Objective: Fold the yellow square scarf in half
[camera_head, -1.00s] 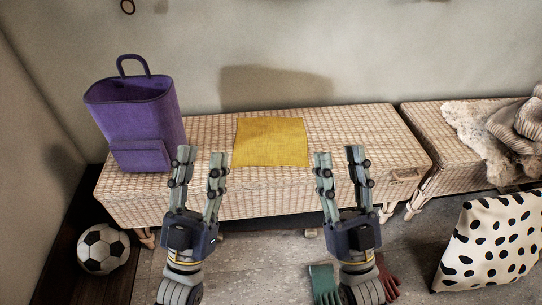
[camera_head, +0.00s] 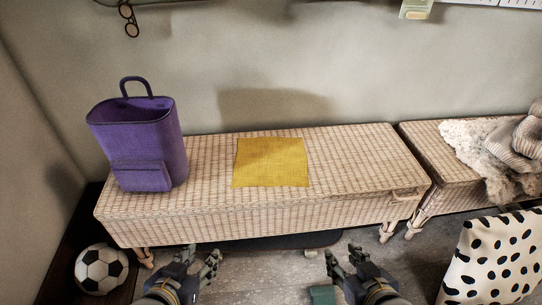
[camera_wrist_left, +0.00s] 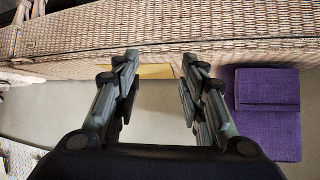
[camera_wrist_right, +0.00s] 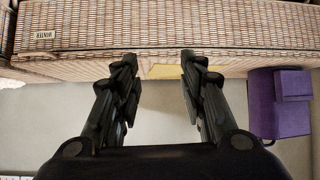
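The yellow square scarf (camera_head: 270,162) lies flat and unfolded on top of the wicker bench (camera_head: 350,170), near its middle. A strip of the scarf shows in the left wrist view (camera_wrist_left: 155,71) and in the right wrist view (camera_wrist_right: 165,71), beyond the fingers. My left gripper (camera_head: 199,256) is open and empty, low in front of the bench. My right gripper (camera_head: 342,254) is also open and empty, in front of the bench and further right. Both are apart from the scarf.
A purple bag (camera_head: 140,145) stands on the bench's left end. A soccer ball (camera_head: 102,269) sits on the floor at left. A second bench (camera_head: 436,150) with a fluffy throw (camera_head: 478,150) is at right, with a spotted cushion (camera_head: 490,260) before it. The bench top right of the scarf is clear.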

